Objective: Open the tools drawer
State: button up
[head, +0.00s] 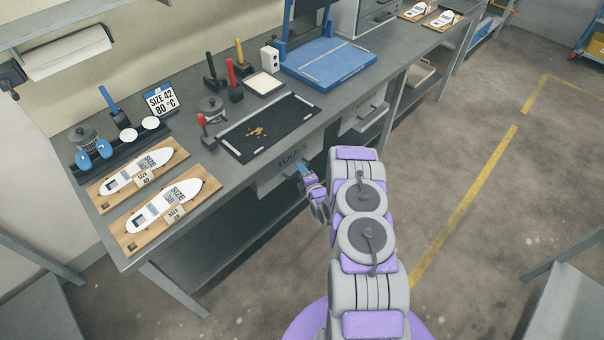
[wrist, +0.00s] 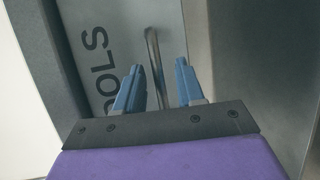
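The tools drawer (head: 270,180) is a grey front under the bench top, marked TOOLS. It looks shut, though my arm and gripper cover its right part. In the wrist view the drawer front (wrist: 120,30) shows part of its lettering, turned sideways. A metal bar handle (wrist: 153,55) stands out from the front. My gripper (head: 304,170) is at the drawer front in the head view. In the wrist view my gripper (wrist: 160,66) has its blue fingers apart, one on each side of the handle. Gaps show between the handle and both fingers.
The grey workbench (head: 235,185) carries a black mat (head: 270,125), a blue press (head: 330,65) and two boards with insole shapes (head: 170,205). Another drawer (head: 370,112) lies further right under the bench. A lower shelf (head: 215,235) runs below.

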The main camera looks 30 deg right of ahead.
jog(key=shift+d, duration=0.1)
jog(key=shift+a, duration=0.5)
jog(key=c, duration=0.4)
grip_shut()
jog(key=shift+d, duration=0.15)
